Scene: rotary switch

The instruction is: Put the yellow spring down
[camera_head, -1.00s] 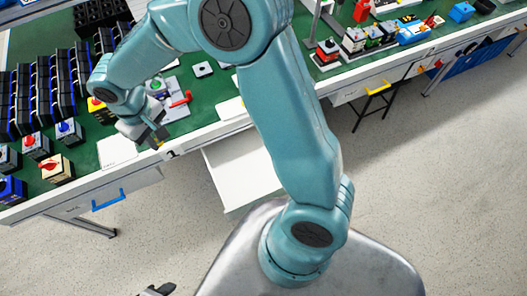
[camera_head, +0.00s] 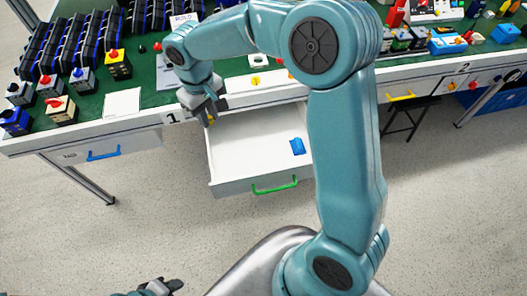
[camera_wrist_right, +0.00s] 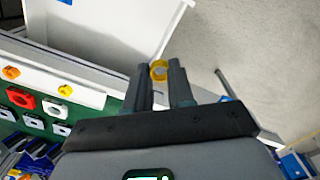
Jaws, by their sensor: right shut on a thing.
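My right gripper (camera_head: 207,114) is shut on the yellow spring (camera_head: 211,120), which shows as a small yellow ring between the fingertips in the right wrist view (camera_wrist_right: 158,70). In the head view they are at the table's front edge, by the back left corner of the open white drawer (camera_head: 240,155). I cannot tell the spring's height above the drawer. My left gripper (camera_head: 165,287) shows only in part at the bottom left of the head view; its jaws are unclear.
Much of the drawer floor is bare. Switch boxes (camera_head: 60,109) and a white sheet (camera_head: 122,103) are on the green table to the left. A closed drawer has a blue handle (camera_head: 104,153).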

